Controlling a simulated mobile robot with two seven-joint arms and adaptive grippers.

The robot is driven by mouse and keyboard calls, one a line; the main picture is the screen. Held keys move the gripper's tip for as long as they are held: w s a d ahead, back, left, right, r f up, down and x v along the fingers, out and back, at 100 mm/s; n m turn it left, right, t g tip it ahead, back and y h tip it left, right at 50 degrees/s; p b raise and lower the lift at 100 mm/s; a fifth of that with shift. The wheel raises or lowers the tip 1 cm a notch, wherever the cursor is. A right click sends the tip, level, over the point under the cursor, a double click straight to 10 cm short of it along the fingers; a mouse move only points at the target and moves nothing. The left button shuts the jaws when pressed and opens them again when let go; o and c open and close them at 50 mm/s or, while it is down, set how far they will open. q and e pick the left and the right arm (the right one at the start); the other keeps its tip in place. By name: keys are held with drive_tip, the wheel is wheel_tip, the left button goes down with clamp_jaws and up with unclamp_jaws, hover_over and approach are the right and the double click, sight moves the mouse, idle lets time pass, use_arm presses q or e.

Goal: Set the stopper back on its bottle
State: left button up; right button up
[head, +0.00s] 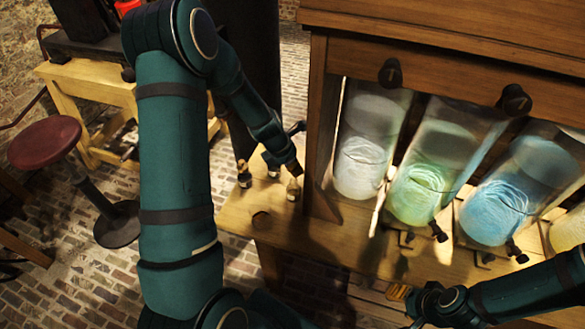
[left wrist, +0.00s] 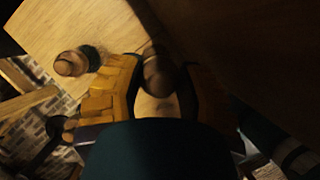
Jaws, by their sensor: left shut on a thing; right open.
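My left gripper (head: 293,167) reaches down over the bench's left end. It is shut on a small brown rounded thing, which looks like the stopper (left wrist: 155,76), between its yellow-padded fingers in the left wrist view. A small bottle (head: 293,190) stands directly below the gripper. Whether stopper and bottle touch, I cannot tell. Another small bottle with a brown top (head: 244,176) stands to the left; a brown-topped one also shows in the left wrist view (left wrist: 71,63). A third (head: 272,166) is partly hidden by my arm. My right gripper (head: 415,303) is open, low at the right.
A wooden cabinet (head: 440,60) with glass jars of pale, green and blue contents (head: 420,190) stands close on the right. Metal fittings (head: 438,232) stick out before the jars. A red stool (head: 45,142) and a wooden table (head: 85,85) stand at left.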

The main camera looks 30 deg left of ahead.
sight(293, 180)
use_arm(q)
drive_tip(key=shift+f+b, duration=0.9)
wheel_tip(293, 180, down, 3)
drive_tip(key=shift+r+b, duration=0.2)
drive_tip(key=shift+b, duration=1)
drive_tip(key=shift+f+b, duration=0.65)
drive_tip(key=shift+f, duration=0.05)
drive_tip(key=shift+r+p, duration=1)
drive_tip(key=shift+p, duration=0.3)
idle(0.6)
drive_tip(key=shift+r+p, duration=0.35)
drive_tip(key=shift+r+p, duration=0.25)
drive_tip(key=shift+p, duration=0.1)
idle(0.6)
